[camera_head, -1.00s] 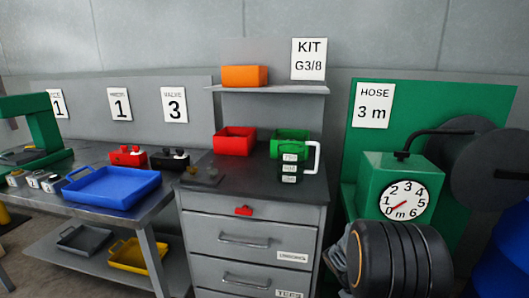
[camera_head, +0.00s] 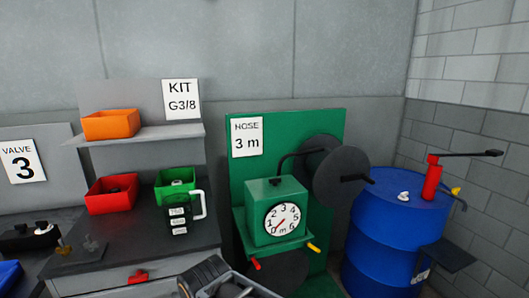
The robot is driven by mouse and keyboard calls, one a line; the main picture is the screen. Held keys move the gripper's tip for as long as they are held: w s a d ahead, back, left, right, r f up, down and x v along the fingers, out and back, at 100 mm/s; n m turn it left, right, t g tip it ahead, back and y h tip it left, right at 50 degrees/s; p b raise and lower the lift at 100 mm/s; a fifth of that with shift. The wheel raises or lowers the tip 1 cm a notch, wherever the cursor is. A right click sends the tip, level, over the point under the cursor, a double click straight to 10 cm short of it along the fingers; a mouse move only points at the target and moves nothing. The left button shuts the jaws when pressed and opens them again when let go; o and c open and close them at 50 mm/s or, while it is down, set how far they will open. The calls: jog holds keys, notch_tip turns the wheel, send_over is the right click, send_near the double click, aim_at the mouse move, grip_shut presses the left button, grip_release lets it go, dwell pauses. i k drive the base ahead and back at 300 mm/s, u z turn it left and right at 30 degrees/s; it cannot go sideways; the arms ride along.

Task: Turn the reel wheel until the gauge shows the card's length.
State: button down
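The hose card (camera_head: 247,137) reads "HOSE 3 m" and hangs on the green back panel. Below it, the green box carries a round white gauge (camera_head: 284,217) marked from 0 to 6 m. Its red needle points to the lower left, near the 0; the exact reading is too small to tell. The reel wheel (camera_head: 345,162), a large dark disc with a short black handle (camera_head: 357,179), stands to the right of the gauge. A second dark disc is partly behind it. Dark parts of my arm show at the bottom edge; my gripper's fingers cannot be made out.
A blue drum (camera_head: 388,240) with a red pump (camera_head: 432,178) stands right of the reel. Small red- and yellow-tipped levers project below the gauge box.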

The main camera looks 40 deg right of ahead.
aim_at(342, 174)
jog(key=z, duration=2)
